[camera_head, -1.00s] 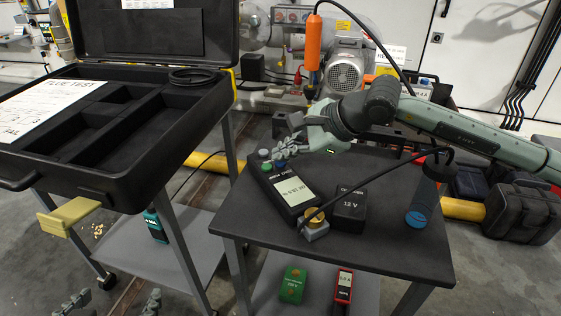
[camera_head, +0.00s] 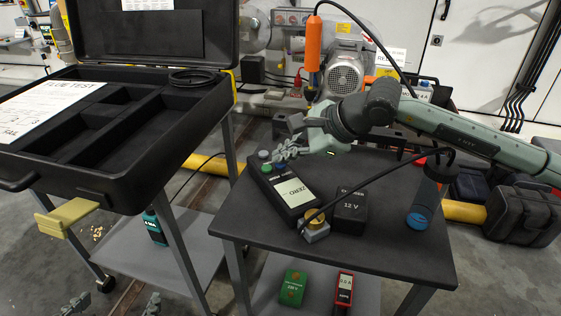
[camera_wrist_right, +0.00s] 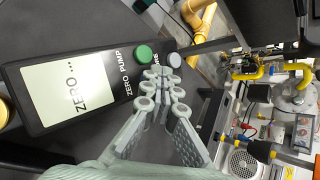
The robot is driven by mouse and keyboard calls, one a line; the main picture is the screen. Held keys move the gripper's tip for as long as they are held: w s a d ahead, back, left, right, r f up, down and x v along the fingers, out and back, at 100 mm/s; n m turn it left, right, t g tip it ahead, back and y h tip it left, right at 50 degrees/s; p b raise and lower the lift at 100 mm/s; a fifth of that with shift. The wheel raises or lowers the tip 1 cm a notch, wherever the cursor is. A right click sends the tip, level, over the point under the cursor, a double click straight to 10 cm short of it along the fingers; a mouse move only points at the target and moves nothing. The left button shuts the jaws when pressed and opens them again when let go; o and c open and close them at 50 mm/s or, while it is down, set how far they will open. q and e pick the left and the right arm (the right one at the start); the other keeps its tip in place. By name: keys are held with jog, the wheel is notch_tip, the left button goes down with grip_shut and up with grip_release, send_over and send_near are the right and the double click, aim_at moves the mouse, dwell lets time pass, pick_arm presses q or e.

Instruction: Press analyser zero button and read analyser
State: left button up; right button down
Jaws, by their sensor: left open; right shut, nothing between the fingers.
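The analyser (camera_head: 293,190) is a black box lying on the dark table, its pale screen reading "ZERO ...". The same analyser (camera_wrist_right: 78,85) fills the left of the right wrist view, with labels "ZERO" and "PUMP" beside its buttons. My left gripper (camera_head: 112,304) is open at the bottom left.
A black "12 V" charger box (camera_head: 349,206) and a brass-coloured fitting (camera_head: 313,220) stand near the analyser. A blue-and-black cylinder (camera_head: 420,212) stands at the table's right. An open black case (camera_head: 110,170) rests on the left trolley. A cable crosses the table.

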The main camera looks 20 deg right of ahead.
aim_at(284, 165)
jog(key=shift+r, duration=0.7)
jog(key=shift+r+p, duration=1.4)
jog(key=shift+r, duration=1.2)
jog(key=shift+f, duration=0.1)
